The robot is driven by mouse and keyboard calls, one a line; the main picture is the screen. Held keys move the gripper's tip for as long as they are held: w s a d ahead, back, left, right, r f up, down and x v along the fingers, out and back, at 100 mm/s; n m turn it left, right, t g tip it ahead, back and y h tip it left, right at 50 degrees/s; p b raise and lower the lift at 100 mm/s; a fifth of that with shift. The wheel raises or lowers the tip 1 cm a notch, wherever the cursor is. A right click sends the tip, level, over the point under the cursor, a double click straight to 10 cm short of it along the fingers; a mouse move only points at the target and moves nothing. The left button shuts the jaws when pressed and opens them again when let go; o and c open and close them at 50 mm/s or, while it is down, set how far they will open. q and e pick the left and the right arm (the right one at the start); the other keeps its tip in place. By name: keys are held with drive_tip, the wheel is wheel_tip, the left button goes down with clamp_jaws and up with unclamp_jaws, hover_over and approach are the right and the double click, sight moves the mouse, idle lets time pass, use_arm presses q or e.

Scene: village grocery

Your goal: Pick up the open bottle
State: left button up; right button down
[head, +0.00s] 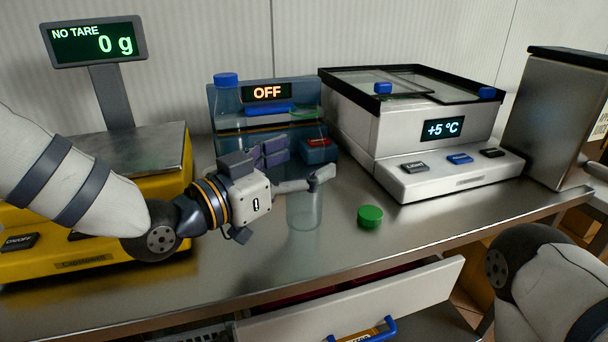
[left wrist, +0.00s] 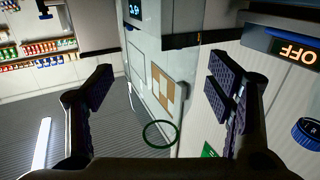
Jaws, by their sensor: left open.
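A clear open bottle (head: 304,212) without a cap stands upright on the metal counter in the head view. Its upper part is partly hidden by my left gripper (head: 296,164). The left gripper is open, its fingers spread near the bottle's top; I cannot tell whether they touch it. In the left wrist view the two fingers of the left gripper (left wrist: 160,105) are apart, with a thin dark green ring (left wrist: 161,135) between them, possibly the bottle's rim. A green cap (head: 370,217) lies on the counter to the right of the bottle. My right gripper is out of view.
A yellow scale (head: 95,255) stands on the left. A chilled glass-topped unit (head: 400,130) stands at the back right. An open drawer (head: 420,290) juts out below the counter's front edge.

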use_arm(q)
drive_tip(key=shift+x, duration=0.8)
drive_tip(key=c, duration=1.1)
drive_tip(key=shift+r, duration=0.1)
